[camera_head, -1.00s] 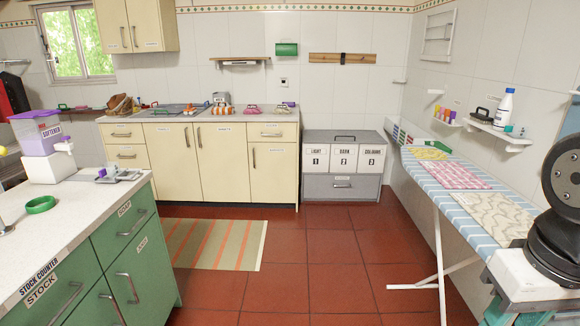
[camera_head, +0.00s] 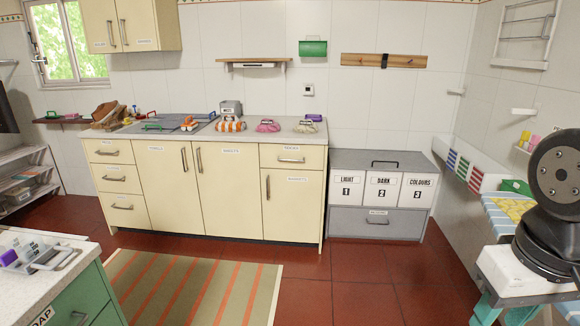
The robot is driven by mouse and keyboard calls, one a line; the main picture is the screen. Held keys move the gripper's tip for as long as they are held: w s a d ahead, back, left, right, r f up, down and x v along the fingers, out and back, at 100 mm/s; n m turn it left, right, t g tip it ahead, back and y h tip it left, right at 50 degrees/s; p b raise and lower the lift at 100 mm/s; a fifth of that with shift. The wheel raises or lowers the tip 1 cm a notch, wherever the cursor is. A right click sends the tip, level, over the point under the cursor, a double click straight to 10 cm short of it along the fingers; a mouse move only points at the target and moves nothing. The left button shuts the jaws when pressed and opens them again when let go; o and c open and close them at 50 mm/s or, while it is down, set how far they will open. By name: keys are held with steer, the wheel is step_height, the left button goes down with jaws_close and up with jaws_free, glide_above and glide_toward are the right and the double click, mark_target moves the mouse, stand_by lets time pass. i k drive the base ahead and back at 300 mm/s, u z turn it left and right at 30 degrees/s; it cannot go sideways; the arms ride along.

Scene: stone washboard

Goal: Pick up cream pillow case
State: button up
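A cream patterned cloth lay on the ironing board a second ago; it is not visible now. A small cream folded bundle (camera_head: 305,127) sits at the right end of the cream cabinet's worktop; I cannot tell whether it is the pillow case. Beside it are a pink bundle (camera_head: 267,126) and an orange-striped bundle (camera_head: 230,125). The yellow cloth (camera_head: 514,209) shows on the far end of the striped ironing board (camera_head: 498,224). My gripper is out of view; only dark joints of my arm show at the right edge.
A grey unit (camera_head: 375,226) with three labelled laundry compartments stands right of the cream cabinet (camera_head: 232,184). A green counter (camera_head: 85,293) fills the lower left. A striped rug (camera_head: 195,288) lies on open red floor. Shelves (camera_head: 30,185) stand at far left.

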mark_target(307, 126)
steer(key=i, duration=4.3)
steer(key=z, duration=0.15)
